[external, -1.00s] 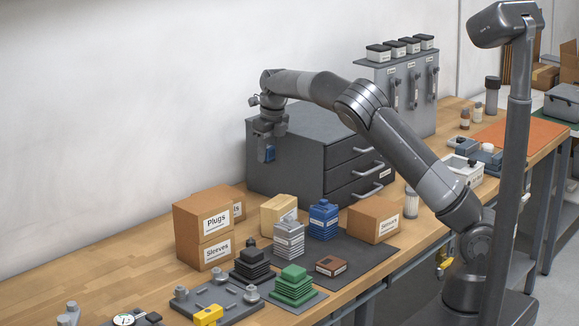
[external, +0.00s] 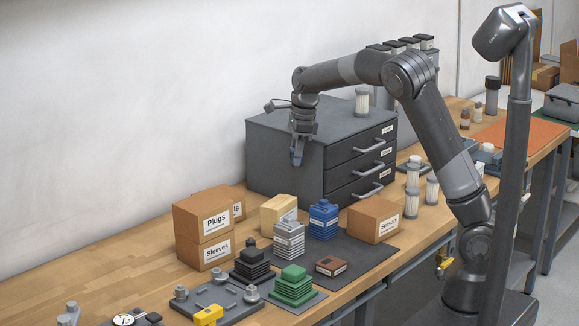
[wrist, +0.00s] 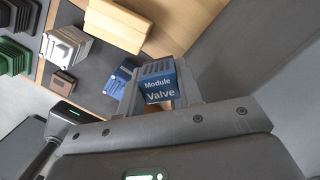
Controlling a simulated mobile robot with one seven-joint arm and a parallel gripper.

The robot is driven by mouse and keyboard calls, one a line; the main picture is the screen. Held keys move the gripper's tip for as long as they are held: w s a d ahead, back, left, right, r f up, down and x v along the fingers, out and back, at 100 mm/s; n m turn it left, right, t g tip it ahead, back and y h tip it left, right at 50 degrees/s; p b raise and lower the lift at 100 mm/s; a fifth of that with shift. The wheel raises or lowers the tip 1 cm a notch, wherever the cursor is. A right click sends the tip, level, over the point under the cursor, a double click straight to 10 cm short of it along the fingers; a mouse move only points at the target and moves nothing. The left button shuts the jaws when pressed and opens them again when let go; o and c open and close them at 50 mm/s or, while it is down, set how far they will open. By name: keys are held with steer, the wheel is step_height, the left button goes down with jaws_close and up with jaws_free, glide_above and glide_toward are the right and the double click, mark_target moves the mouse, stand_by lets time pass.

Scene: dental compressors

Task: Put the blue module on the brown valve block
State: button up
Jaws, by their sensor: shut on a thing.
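The blue module (external: 297,154) is held in my gripper (external: 300,145), high in front of the grey drawer cabinet. In the wrist view, the module (wrist: 158,84) sits between the two fingers (wrist: 158,98), with white lettering reading "Module Valve". The brown valve block (external: 331,265) is a small, low brown block with a white label on the dark mat, below and to the right of my gripper in the external view. In the wrist view, the brown block (wrist: 63,83) lies at the left, apart from my gripper.
The drawer cabinet (external: 285,158) is behind; several white filters (external: 432,190) stand further right.

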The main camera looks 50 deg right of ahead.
steer(key=s+a+f+n+g+h, duration=0.1)
steer(key=s+a+n+g, duration=0.15)
steer(key=s+n, duration=1.1)
steer(key=s+a+f+n+g, duration=0.1)
steer(key=s+a+f+n, duration=0.15)
steer(key=s+n, duration=1.05)
glide_above(333, 262)
steer(key=shift+m+t, duration=0.25)
steer(key=shift+m, duration=0.1)
steer(key=f, duration=0.6)
steer(key=shift+w, duration=0.2)
steer(key=shift+f, duration=2)
steer(key=shift+f, duration=0.15)
steer(key=o, duration=1)
